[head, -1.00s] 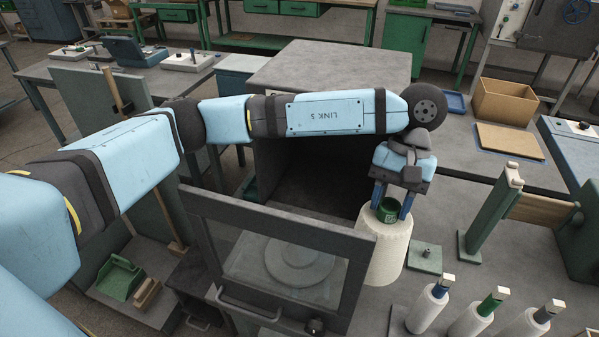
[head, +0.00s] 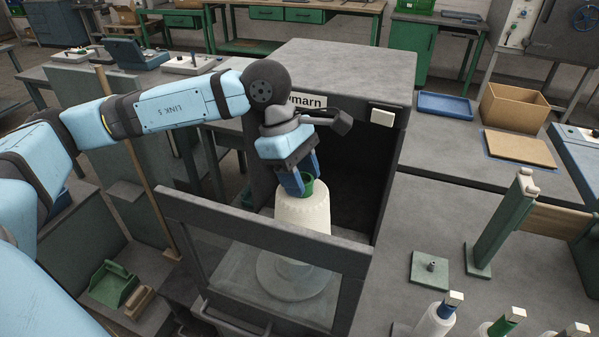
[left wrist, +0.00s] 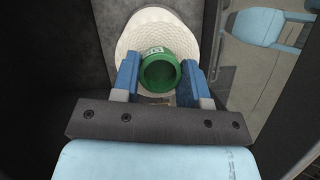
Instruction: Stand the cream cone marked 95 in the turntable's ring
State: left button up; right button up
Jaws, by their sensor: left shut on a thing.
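The cream cone (head: 303,210) is held roughly upright inside the open front of the dark winder box. My left gripper (head: 296,183) is shut on the green tube at its top, one blue finger on each side. In the left wrist view the tube's open mouth (left wrist: 160,74) shows between the fingers, with a small label whose digits are hard to read; the cream windings (left wrist: 140,35) spread below. The grey turntable (head: 290,290) shows through the glass under the cone. The door's top bar hides the cone's lower part, and I cannot see the ring clearly or tell any contact. My right gripper is not in view.
The glazed door (head: 262,290) stands in front of the box (head: 340,65), with its top bar close to the cone. Several other cones (head: 435,322) stand front right, near a green plate with a peg (head: 430,268) and a green post (head: 500,225).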

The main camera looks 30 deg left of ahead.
pick_arm(q)
jog(key=shift+s+a+r+n+t, duration=0.2)
jog(key=shift+a+n, duration=0.1)
jog(key=shift+n, duration=0.2)
jog(key=shift+s+a+r+n+t, duration=0.1)
jog(key=shift+s+a+n+t, duration=0.15)
jog(key=shift+n, duration=0.25)
jog(key=shift+a+f+n, duration=0.1)
jog(key=shift+a+n, duration=0.1)
jog(key=shift+n, duration=0.1)
notch_tip(320, 180, down, 2)
jog(key=shift+b, duration=0.6)
jog(key=shift+f, duration=0.75)
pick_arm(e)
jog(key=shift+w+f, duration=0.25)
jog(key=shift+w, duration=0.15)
pick_arm(q)
jog(key=shift+b, duration=0.9)
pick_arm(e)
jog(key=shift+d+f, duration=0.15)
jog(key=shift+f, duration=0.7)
